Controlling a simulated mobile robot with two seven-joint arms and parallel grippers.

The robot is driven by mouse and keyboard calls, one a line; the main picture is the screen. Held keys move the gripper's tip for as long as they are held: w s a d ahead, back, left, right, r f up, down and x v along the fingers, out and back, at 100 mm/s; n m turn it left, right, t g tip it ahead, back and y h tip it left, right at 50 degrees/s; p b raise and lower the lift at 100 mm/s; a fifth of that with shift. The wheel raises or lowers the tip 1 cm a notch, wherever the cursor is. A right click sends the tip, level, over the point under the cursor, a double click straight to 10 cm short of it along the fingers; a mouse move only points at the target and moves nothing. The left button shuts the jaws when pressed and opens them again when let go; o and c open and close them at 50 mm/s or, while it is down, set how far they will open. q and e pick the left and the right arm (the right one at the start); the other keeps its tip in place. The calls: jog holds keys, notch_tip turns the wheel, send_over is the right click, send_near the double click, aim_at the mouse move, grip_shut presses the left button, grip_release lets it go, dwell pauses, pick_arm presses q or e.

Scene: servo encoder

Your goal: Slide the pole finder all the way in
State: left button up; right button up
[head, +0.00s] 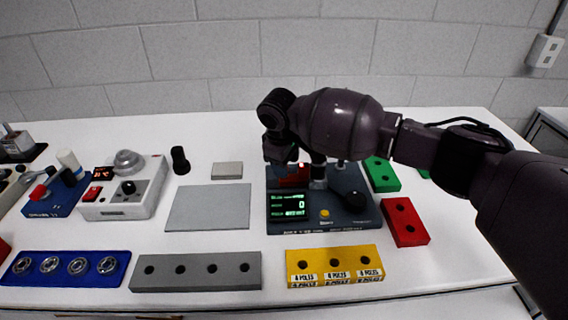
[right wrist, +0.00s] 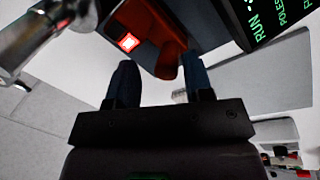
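A dark blue encoder station (head: 330,220) with a lit green screen (head: 289,206) stands at the middle right of the table. A red piece, apparently the pole finder (head: 293,180), sits on its rear left part, partly hidden by my right gripper (head: 283,160). In the right wrist view the red piece (right wrist: 166,62) lies ahead of and between the two dark fingertips of my right gripper (right wrist: 160,82). The fingers are apart, with a gap visible beside the red piece. How far in the piece sits cannot be told. My left gripper is not in view.
A red block (head: 405,222) and a green block (head: 381,174) stand right of the station. A yellow block (head: 333,250) and a grey block (head: 196,271) lie in front. A grey plate (head: 208,207) lies left, beyond it a white device (head: 126,195).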

jog(key=shift+s+f, duration=0.1)
jog(key=shift+f, duration=0.05)
jog(key=shift+a, duration=0.1)
jog(key=shift+r, duration=0.3)
notch_tip(320, 180, up, 10)
jog(key=s+a+p, duration=0.1)
jog(key=shift+s, duration=0.35)
jog(key=shift+r, duration=0.1)
